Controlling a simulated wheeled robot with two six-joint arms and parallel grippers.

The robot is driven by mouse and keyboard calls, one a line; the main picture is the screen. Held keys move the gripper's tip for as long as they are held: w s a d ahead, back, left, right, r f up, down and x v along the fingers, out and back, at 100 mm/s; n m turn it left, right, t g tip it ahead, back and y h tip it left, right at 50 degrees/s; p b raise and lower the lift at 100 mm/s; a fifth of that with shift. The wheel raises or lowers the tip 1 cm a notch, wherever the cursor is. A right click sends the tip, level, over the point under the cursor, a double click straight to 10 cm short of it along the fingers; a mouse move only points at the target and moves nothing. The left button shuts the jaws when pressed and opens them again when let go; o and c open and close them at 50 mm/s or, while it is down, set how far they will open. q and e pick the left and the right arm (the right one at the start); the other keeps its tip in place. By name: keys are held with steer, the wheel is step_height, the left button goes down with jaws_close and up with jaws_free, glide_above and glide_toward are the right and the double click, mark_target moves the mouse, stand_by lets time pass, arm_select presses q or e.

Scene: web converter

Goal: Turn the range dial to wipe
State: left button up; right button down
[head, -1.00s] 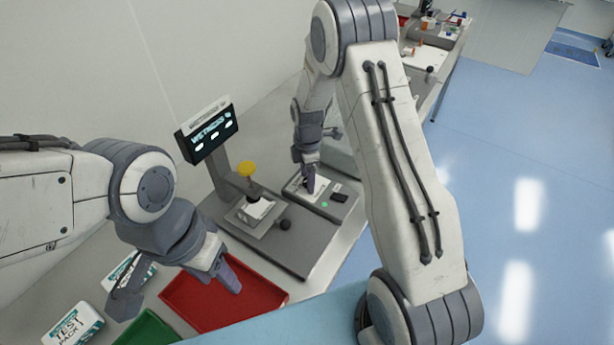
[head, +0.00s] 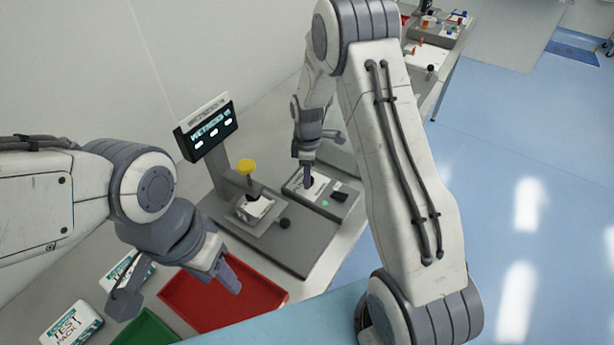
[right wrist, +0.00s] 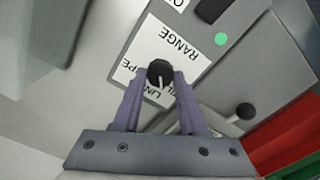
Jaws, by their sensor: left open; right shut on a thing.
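The range dial (right wrist: 160,72) is a round black knob with a pale pointer line. It sits on a white label (right wrist: 183,48) marked RANGE, with other words partly hidden by my fingers. In the right wrist view my right gripper (right wrist: 160,80) is shut on the dial, one finger on each side. In the head view my right gripper (head: 308,180) reaches down to the panel (head: 340,206) and hides the dial. My left gripper (head: 183,290) is open and empty above the red tray (head: 255,285).
A display (head: 208,132) reading WETNESS stands behind a grey tester with a yellow knob (head: 246,167). A test pack (head: 70,325) and green tray (head: 147,330) are at front left.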

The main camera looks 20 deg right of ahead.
steer(key=m, duration=0.4)
steer(key=shift+w+m+b, duration=0.1)
steer(key=shift+m+b, duration=0.2)
steer(key=m, duration=0.5)
steer(key=shift+d+m+b, duration=0.1)
steer(key=shift+m+b, duration=0.2)
steer(key=m, duration=0.5)
steer(key=shift+d+m+b, duration=0.1)
steer(key=shift+m+b, duration=0.25)
steer(key=shift+m, duration=2.15)
steer(key=shift+c, duration=2.2)
jaws_free()
steer(key=shift+r, duration=0.1)
